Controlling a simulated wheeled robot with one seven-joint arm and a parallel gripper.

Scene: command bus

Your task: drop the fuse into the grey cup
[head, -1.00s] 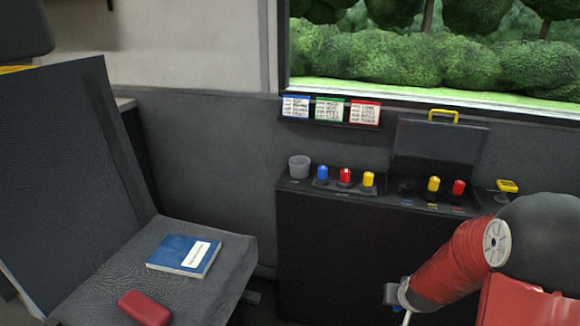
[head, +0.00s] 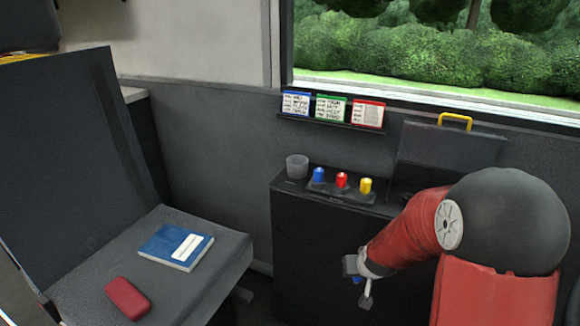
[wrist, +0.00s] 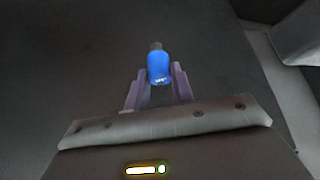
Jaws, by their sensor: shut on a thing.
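My gripper (wrist: 159,88) is shut on a blue fuse (wrist: 159,66), which sits between the two fingers in the wrist view. In the head view my gripper (head: 358,278) hangs in front of the dark cabinet, below its top, with a bit of blue showing at the fingers. The grey cup (head: 297,167) stands upright at the left end of the cabinet top, up and to the left of my gripper. Its inside is too small to make out. The cup is not in the wrist view.
Blue, red and yellow fuses (head: 342,181) stand in a row right of the cup. An open case (head: 450,146) with a yellow handle is behind my arm. Card holders (head: 331,108) hang on the wall. A seat (head: 200,235) at left bears a blue book (head: 176,248) and a red case (head: 127,298).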

